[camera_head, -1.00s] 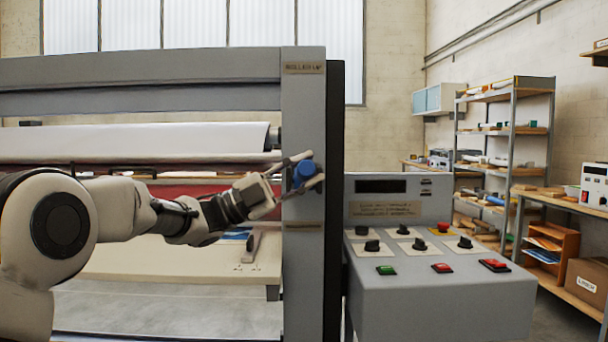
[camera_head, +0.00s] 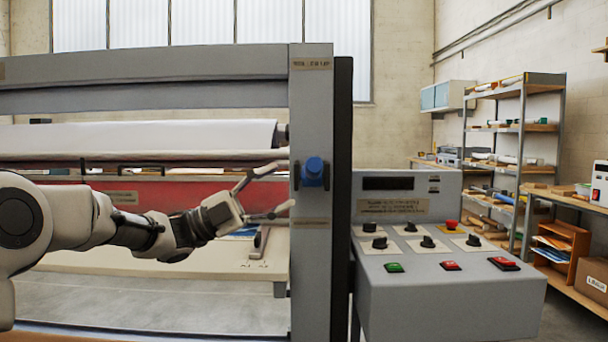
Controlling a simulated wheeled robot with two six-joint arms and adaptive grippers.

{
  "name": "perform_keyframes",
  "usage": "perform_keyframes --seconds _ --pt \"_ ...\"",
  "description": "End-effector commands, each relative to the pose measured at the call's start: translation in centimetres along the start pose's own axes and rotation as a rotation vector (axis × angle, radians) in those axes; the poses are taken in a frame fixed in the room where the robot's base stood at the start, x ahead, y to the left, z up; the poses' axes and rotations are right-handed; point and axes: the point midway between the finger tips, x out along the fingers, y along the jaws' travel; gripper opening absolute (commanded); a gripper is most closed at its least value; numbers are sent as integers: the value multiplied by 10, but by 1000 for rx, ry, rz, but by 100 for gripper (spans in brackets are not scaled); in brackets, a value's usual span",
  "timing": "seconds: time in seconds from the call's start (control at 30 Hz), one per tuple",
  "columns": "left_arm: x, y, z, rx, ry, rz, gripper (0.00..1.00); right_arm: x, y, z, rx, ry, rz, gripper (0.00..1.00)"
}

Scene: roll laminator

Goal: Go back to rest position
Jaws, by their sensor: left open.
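My left gripper (camera_head: 281,190) is open and empty in the head view. Its two fingers point right toward the grey upright post (camera_head: 311,262) of the roll laminator. A blue knob (camera_head: 313,171) sits on the post, just right of the fingertips and apart from them. My left arm comes in from the left edge, in front of the machine's red panel (camera_head: 189,199). My right gripper does not show.
A grey control console (camera_head: 445,303) with a display, dark knobs and red and green buttons stands right of the post. A white roll (camera_head: 140,137) spans the machine. Shelves (camera_head: 520,127) and a workbench are at the far right.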

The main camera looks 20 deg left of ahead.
Motion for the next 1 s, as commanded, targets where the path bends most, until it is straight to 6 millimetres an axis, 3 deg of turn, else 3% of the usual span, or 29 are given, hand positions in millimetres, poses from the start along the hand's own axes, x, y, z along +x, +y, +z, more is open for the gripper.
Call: perform_keyframes --seconds 0.1,0.2,0.77,0.87,0.97,1.0 --pt "-25 -1 0 -1 0 -2 59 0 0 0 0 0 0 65" --pt "-36 0 0 0 1 0 59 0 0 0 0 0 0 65" --pt "-42 8 5 -12 -6 5 59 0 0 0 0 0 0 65" --pt "-47 43 25 -65 -31 37 59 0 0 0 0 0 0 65" --pt "-53 114 48 -178 -69 101 59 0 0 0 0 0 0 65" --pt "-58 150 56 -245 -93 120 59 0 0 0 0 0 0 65"
